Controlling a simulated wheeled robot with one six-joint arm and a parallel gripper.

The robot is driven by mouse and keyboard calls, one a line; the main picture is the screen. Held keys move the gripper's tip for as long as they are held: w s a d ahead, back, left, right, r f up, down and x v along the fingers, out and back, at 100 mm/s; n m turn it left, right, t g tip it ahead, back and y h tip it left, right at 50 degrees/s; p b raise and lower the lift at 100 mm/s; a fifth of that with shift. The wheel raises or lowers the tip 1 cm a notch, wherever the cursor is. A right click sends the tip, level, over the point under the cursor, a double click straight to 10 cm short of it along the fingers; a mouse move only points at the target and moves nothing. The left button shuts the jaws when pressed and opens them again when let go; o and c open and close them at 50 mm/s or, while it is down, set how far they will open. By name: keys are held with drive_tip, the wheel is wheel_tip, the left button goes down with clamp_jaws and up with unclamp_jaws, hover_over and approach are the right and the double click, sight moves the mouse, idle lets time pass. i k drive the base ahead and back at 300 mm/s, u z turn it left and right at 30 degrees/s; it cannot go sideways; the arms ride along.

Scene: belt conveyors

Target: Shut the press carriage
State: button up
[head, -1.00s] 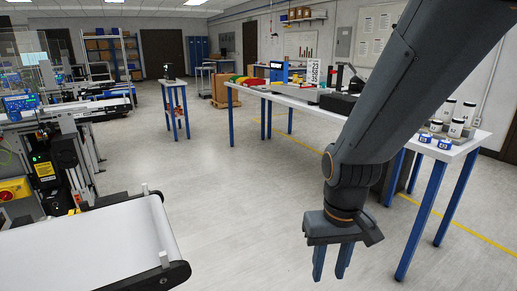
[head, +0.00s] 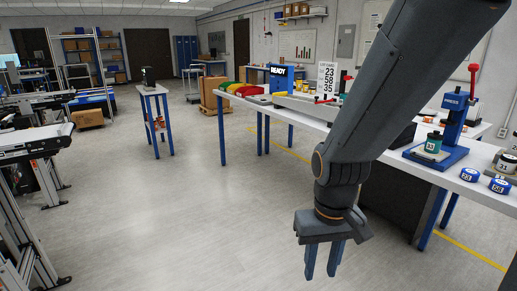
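The blue press (head: 452,122), marked PRESS and with a red-tipped lever (head: 472,82), stands on the right part of the long white bench (head: 388,143). A dark green jar (head: 433,142) with a label stands at the front of its blue base. I cannot tell from here how far the press carriage is out. My gripper (head: 323,262) hangs down over the floor in front of the bench, well apart from the press. Its two blue fingers are apart with nothing between them. My arm hides part of the bench to the left of the press.
Numbered blue-and-white pieces (head: 469,174) lie at the bench's right end. A READY box (head: 283,78), a number sign (head: 326,76) and coloured bins (head: 240,88) stand further left. A small table (head: 152,92) and conveyors (head: 33,142) stand at left. The middle floor is clear.

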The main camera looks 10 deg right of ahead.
sight(418, 150)
drive_tip(key=i, duration=0.45)
drive_tip(key=z, duration=2)
drive_tip(key=k, duration=0.55)
drive_tip(key=u, duration=0.85)
